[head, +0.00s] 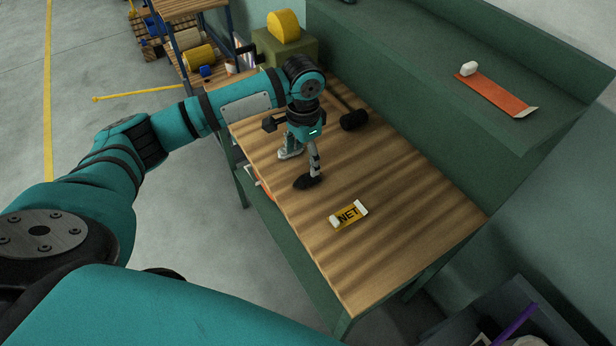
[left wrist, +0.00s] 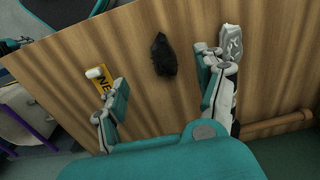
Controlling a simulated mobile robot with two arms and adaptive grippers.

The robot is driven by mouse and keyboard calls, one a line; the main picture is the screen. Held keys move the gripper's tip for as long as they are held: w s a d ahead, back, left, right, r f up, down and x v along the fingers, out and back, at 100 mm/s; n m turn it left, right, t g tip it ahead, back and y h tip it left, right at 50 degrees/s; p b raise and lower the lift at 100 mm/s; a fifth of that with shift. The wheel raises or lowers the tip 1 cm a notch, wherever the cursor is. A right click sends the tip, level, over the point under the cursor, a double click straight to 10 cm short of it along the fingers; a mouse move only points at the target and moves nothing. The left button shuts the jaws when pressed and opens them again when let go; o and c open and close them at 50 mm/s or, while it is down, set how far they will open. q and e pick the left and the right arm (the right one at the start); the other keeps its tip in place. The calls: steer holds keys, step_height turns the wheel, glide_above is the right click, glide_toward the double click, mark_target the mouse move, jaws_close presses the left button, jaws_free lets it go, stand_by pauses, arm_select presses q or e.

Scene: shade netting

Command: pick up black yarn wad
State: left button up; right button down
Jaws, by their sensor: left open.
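The black yarn wad (head: 307,183) is a small dark, fuzzy oval lump lying on the striped wooden bench top (head: 400,225). It also shows whole in the left wrist view (left wrist: 163,55). My left gripper (head: 303,160) points down over the bench, just above and behind the wad in the head view. In the left wrist view my left gripper (left wrist: 162,80) is open and empty, its fingers wide apart, with the wad between and beyond them. The wad appears untouched. My right gripper is not in view.
A yellow NET tag (head: 348,214) with white ends lies near the wad. A black-headed tool (head: 353,120) lies behind the gripper. A green raised shelf (head: 430,70) bounds the back and carries an orange strip (head: 495,94). The bench's near right part is clear.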

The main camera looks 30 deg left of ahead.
arm_select(q)
glide_above(304, 179)
step_height(304, 179, down, 4)
steer(key=shift+d+f, duration=0.1)
steer(key=shift+f, duration=0.05)
step_height(304, 179, down, 4)
steer(key=shift+f+p, duration=0.1)
steer(key=shift+p, duration=0.65)
steer(key=shift+f, duration=0.5)
steer(key=c, duration=0.9)
